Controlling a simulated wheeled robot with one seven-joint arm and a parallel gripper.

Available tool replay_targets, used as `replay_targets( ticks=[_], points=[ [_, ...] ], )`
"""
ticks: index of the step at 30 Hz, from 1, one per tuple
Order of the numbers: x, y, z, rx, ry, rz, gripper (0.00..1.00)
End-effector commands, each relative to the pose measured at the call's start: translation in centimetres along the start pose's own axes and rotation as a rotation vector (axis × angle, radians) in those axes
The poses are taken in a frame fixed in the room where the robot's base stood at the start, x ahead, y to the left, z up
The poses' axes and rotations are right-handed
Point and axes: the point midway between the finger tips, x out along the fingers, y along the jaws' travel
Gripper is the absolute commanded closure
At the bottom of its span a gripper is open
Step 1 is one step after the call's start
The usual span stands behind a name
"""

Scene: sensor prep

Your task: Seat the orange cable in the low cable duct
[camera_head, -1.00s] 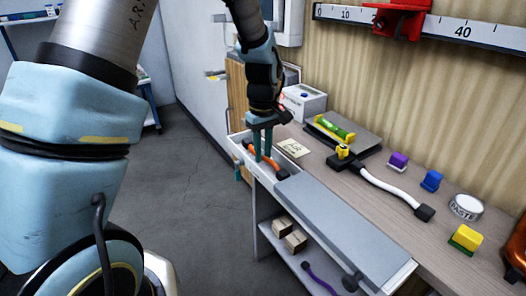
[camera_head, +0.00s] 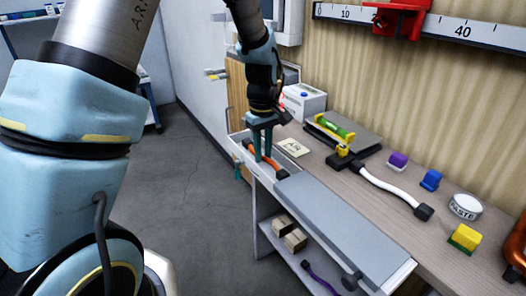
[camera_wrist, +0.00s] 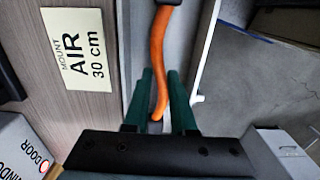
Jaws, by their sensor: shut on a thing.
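The orange cable (camera_head: 270,166) has dark ends and lies along the left, open part of the low cable duct (camera_head: 236,148), a pale trough on the bench's front edge. In the wrist view the cable (camera_wrist: 157,50) runs from a dark end at the top down between my fingers, inside the duct's white wall (camera_wrist: 206,45). I cannot tell whether it touches the duct floor. My gripper (camera_head: 262,158) points down into the duct and is shut on the cable; its green fingers (camera_wrist: 160,90) flank it. The cable's near end is partly hidden by the gripper.
A grey cover (camera_head: 335,222) spans the rest of the duct. An "AIR 30 cm" card (camera_head: 294,148) lies beside it. A white cable (camera_head: 388,187), a purple block (camera_head: 398,160), a blue block (camera_head: 431,180) and a yellow block (camera_head: 465,238) stand on the bench. A lower shelf holds boxes (camera_head: 290,232).

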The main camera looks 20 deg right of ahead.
Motion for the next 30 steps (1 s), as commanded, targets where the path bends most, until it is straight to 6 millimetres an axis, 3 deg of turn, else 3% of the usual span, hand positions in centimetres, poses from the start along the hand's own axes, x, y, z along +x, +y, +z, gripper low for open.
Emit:
replay_targets(
  ticks=[29,30],
  points=[
    [0.89,-0.01,0.01,0.000,0.000,0.000,1.00],
    [0.89,-0.01,0.01,0.000,0.000,0.000,0.73]
  ],
)
